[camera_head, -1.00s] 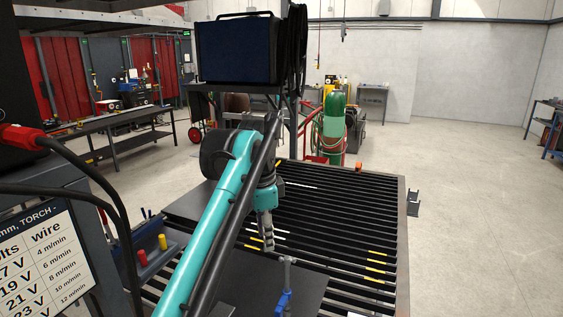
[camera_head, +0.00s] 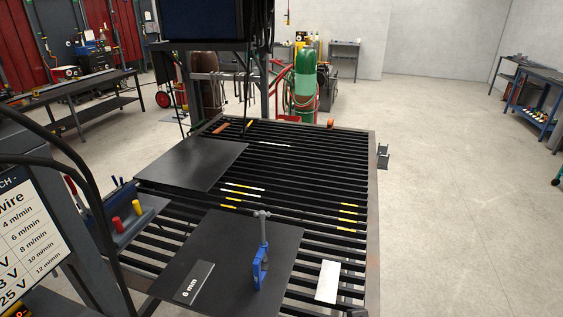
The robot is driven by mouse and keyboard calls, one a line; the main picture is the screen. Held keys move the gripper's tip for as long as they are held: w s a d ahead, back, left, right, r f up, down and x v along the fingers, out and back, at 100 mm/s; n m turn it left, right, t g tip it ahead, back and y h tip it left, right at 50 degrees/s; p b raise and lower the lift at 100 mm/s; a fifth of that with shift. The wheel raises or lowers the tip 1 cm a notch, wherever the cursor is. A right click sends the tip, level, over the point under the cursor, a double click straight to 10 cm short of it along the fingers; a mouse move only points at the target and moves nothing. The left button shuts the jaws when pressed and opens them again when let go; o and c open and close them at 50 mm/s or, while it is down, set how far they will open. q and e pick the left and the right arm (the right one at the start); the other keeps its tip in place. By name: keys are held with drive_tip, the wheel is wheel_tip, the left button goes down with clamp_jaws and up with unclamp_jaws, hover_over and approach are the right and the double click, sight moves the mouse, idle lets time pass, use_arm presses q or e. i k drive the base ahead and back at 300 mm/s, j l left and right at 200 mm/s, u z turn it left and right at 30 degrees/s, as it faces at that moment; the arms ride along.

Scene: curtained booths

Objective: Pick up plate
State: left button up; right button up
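A dark flat plate (camera_head: 222,248) lies on the slatted table at the front, with a "6 mm" label (camera_head: 193,283) on its near-left part. A second dark plate (camera_head: 190,163) lies farther back on the left of the slats. A small pale rectangular plate (camera_head: 328,281) lies on the slats to the right of the front plate. Neither of my grippers is in view.
The slatted table (camera_head: 372,190) has bare slats with yellow and white marks at its middle and right. A holder with red and yellow handles (camera_head: 128,218) stands at its left. A green gas cylinder (camera_head: 306,72) stands behind. Open floor lies to the right.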

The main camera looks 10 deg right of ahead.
sight(328, 280)
drive_tip(key=l+z, duration=0.35)
drive_tip(key=i+l+z, duration=0.15)
drive_tip(key=z, duration=0.25)
